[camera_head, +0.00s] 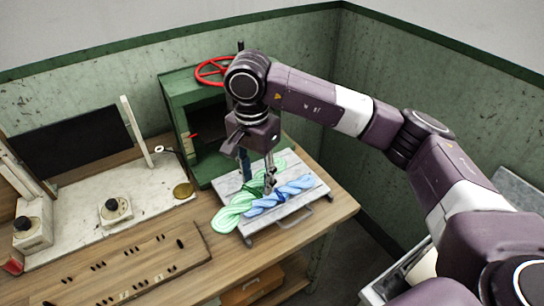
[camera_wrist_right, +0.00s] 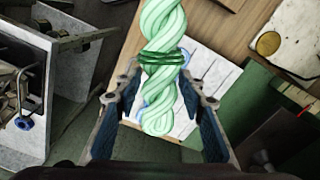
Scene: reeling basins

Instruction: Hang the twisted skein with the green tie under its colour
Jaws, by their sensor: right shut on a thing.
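A pale green twisted skein (camera_head: 232,213) lies slantwise over a pale slatted tray (camera_head: 318,190) on the wooden bench. In the wrist view the pale green skein (camera_wrist_right: 160,95) runs between the fingers, with a dark green tie (camera_wrist_right: 161,58) around it. My right gripper (camera_head: 258,180) points down over the tray and is shut on this skein; the wrist view also shows the gripper (camera_wrist_right: 160,105). A blue twisted skein (camera_head: 295,188) lies on the tray beside the green one, to its right. My left gripper is out of view.
A green cabinet (camera_head: 180,105) with a red handwheel (camera_head: 213,70) stands behind the tray. A pale slab (camera_head: 75,228) with a dark panel (camera_head: 75,138) and knobs is at left.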

